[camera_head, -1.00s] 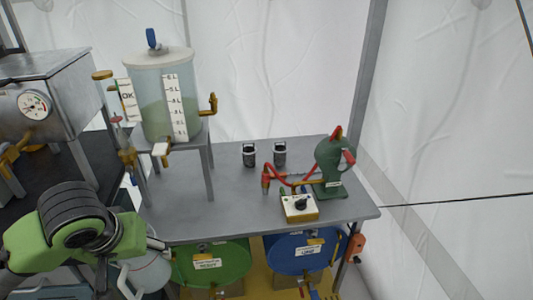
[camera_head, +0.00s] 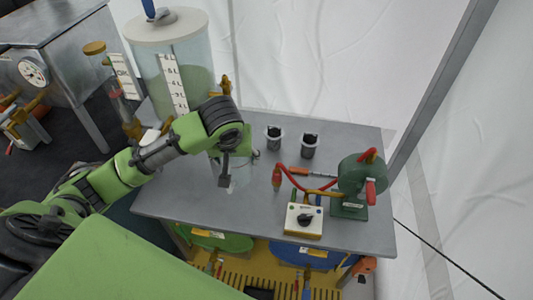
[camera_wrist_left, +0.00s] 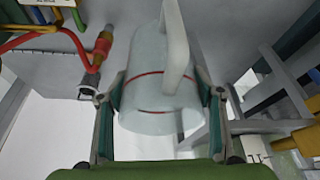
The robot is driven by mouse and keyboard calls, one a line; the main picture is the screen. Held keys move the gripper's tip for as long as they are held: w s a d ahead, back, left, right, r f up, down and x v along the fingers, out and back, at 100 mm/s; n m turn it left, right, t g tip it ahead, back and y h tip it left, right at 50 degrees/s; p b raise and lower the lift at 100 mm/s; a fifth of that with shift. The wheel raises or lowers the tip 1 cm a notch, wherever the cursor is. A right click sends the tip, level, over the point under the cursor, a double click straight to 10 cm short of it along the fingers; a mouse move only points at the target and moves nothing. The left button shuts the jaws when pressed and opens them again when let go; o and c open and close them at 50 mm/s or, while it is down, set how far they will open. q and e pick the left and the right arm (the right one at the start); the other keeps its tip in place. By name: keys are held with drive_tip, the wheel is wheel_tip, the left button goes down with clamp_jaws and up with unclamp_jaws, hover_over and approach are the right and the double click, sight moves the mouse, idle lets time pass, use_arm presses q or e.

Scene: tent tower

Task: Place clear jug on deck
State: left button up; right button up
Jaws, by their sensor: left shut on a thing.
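The clear jug (camera_wrist_left: 150,60) is a translucent pale vessel with a handle and red marking lines. My left gripper (camera_wrist_left: 162,105) is shut on it, one finger on each side, in the left wrist view. In the head view my left gripper (camera_head: 226,170) reaches over the grey deck (camera_head: 185,206), in front of the large tank. There the jug is faint and mostly hidden by the gripper; I cannot tell whether it touches the deck. My right gripper is not in view.
A tank with a level scale (camera_head: 195,62) stands behind my arm. Two dark-topped cups (camera_head: 310,147) stand behind the gripper. A green pump (camera_head: 360,175) with a red hose and a switch box (camera_head: 303,220) take the deck's right side. The front left is clear.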

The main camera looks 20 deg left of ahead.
use_arm(q)
drive_tip(key=w+f, duration=0.3)
drive_tip(key=w+a+f+p, duration=0.1)
drive_tip(key=w+f, duration=0.3)
drive_tip(key=w+a+f, duration=0.1)
drive_tip(key=w+f, duration=0.3)
drive_tip(key=shift+f+p, duration=0.25)
drive_tip(key=shift+p, duration=0.05)
drive_tip(key=shift+f, duration=0.1)
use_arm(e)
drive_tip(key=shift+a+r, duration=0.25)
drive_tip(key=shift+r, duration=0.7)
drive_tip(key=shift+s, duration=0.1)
use_arm(q)
drive_tip(key=shift+f, duration=0.2)
drive_tip(key=o, duration=1.1)
drive_tip(key=shift+r, duration=0.1)
